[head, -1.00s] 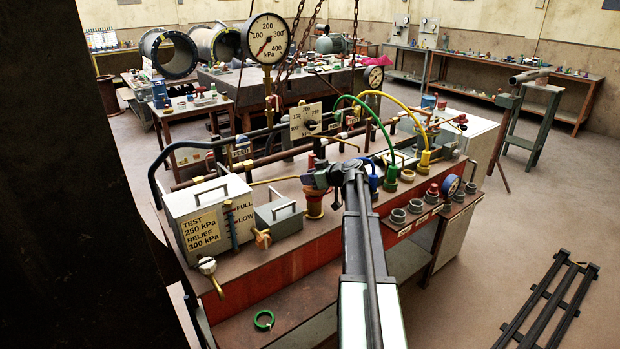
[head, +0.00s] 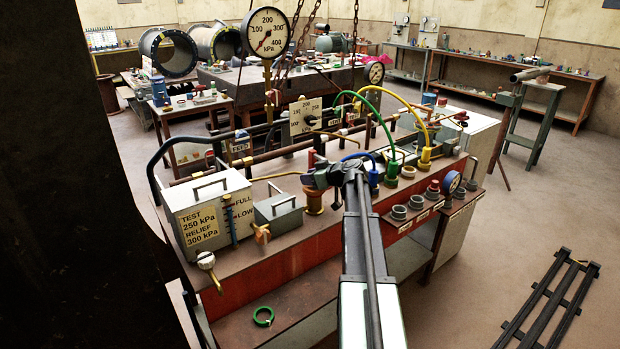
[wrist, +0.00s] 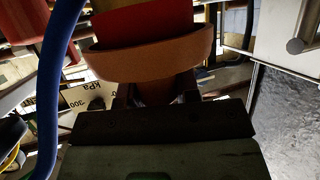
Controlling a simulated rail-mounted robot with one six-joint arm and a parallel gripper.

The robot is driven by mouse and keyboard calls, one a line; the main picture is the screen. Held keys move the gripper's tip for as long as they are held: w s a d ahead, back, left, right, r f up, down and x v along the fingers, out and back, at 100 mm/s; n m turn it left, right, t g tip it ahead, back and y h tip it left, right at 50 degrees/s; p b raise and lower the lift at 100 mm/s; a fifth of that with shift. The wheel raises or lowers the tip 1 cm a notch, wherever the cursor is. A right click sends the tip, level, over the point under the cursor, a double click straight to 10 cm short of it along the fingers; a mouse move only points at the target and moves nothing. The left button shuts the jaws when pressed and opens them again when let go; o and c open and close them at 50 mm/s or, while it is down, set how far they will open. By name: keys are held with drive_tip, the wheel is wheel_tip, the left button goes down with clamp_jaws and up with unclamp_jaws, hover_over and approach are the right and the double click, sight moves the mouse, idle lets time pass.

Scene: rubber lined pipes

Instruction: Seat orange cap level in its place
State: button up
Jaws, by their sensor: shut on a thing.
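My gripper (head: 318,178) is over the front part of the bench, among the fittings. In the wrist view its jaws (wrist: 157,92) are shut on the narrow brownish-orange stem below a wide orange rim, which I take as the orange cap (wrist: 150,56). A red part (wrist: 150,25) shows directly above the rim; I cannot tell whether the two touch. In the head view a brass-orange round fitting (head: 314,203) stands on the bench just below my gripper. The cap's place is not clearly visible, and I cannot tell whether the cap is level.
A blue hose (wrist: 60,70) passes close left of the cap. Green (head: 391,172) and yellow (head: 424,158) hose fittings stand to the right. A grey test box (head: 208,210) and a smaller box (head: 278,213) stand left. A green ring (head: 263,316) lies on the lower shelf.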

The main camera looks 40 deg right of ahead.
drive_tip(key=shift+f, duration=0.2)
drive_tip(key=o, duration=1.1)
drive_tip(key=shift+c, duration=0.2)
drive_tip(key=p+v, duration=0.4)
drive_tip(key=v, duration=0.7)
drive_tip(key=shift+w, duration=0.1)
